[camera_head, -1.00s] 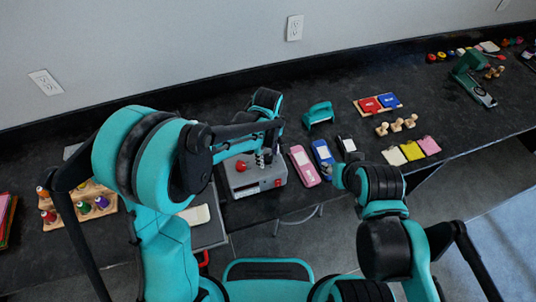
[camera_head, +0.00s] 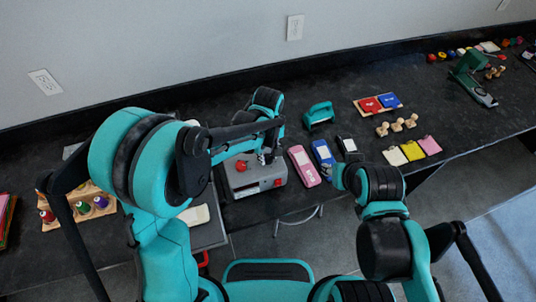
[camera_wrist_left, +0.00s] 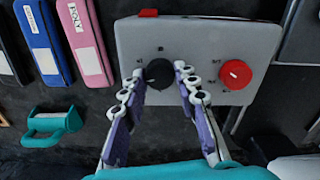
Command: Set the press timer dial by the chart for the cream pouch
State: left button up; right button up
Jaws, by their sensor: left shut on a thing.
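A grey control box (camera_head: 240,185) stands at the bench's front edge; it also shows in the left wrist view (camera_wrist_left: 200,40). On its top are a black dial (camera_wrist_left: 158,73) and a red dial (camera_wrist_left: 235,75) with small marks around them. My left gripper (camera_head: 267,157) reaches down over the box. In the left wrist view its fingers (camera_wrist_left: 160,80) are shut on the black dial, one at each side. The dial's pointer is hard to read. A cream pouch (camera_head: 394,156) lies to the right. My right gripper (camera_head: 337,176) hangs near the bench edge, its fingers unclear.
Pink (camera_head: 304,166) and blue (camera_head: 322,157) cases lie beside the box. A teal-handled tool (camera_head: 319,114) is behind them. Yellow (camera_head: 412,150) and pink (camera_head: 430,145) pouches lie beside the cream one. A rack of spools (camera_head: 90,208) is at left. No chart is legible.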

pick_arm(q)
jog(key=m, duration=0.4)
jog(key=shift+m, duration=0.4)
jog(key=m+b, duration=0.1)
jog(key=m, duration=0.9)
jog(key=shift+m, duration=0.4)
jog(key=m, duration=0.4)
jog(key=shift+m, duration=0.4)
jog(key=o, duration=1.2)
jog(key=shift+c, duration=0.2)
